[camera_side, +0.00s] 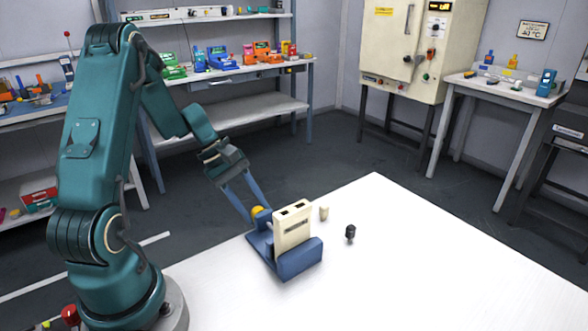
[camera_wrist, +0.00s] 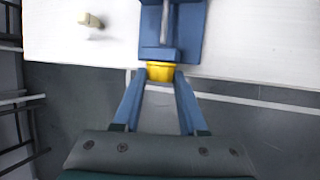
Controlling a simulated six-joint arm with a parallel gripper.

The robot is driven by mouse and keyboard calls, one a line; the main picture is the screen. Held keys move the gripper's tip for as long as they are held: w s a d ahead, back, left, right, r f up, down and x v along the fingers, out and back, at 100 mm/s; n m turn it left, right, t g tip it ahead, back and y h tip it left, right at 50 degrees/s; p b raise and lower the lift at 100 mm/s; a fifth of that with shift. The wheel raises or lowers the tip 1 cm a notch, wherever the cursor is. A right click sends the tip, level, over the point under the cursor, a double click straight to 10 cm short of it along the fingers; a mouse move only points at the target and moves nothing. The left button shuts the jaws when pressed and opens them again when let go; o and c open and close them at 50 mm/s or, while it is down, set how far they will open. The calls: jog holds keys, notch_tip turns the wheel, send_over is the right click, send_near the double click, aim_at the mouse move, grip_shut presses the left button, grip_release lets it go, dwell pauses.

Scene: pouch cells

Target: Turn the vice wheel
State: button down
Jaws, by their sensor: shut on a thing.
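The blue vice (camera_side: 300,261) stands on the white table with a cream block (camera_side: 292,232) with dark slots in its top upright between its jaws. The yellow vice wheel (camera_side: 257,210) is at the vice's end nearest my arm. In the wrist view the wheel (camera_wrist: 160,74) sits between my two blue fingers, below the blue vice body (camera_wrist: 188,45). My gripper (camera_side: 251,213) reaches down to the wheel from the upper left and is shut on it. The fingers partly hide the wheel in the side view.
A small cream peg (camera_side: 324,213) and a small black knob-like part (camera_side: 350,234) stand on the white table (camera_side: 420,270) right of the vice. The peg also shows in the wrist view (camera_wrist: 90,20). The table's right side is clear. Shelves and a cabinet stand behind.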

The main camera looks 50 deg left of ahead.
aim_at(257, 208)
jog(key=shift+w, duration=0.1)
jog(key=shift+w+n+g, duration=0.2)
jog(key=shift+n+g, duration=0.1)
jog(key=shift+g, duration=0.8)
jog(key=shift+w+n+g, duration=0.15)
jog(key=shift+n+g, duration=0.15)
jog(key=shift+g, duration=1)
jog(key=shift+c, duration=2.2)
grip_release()
jog(key=shift+v, duration=2.6)
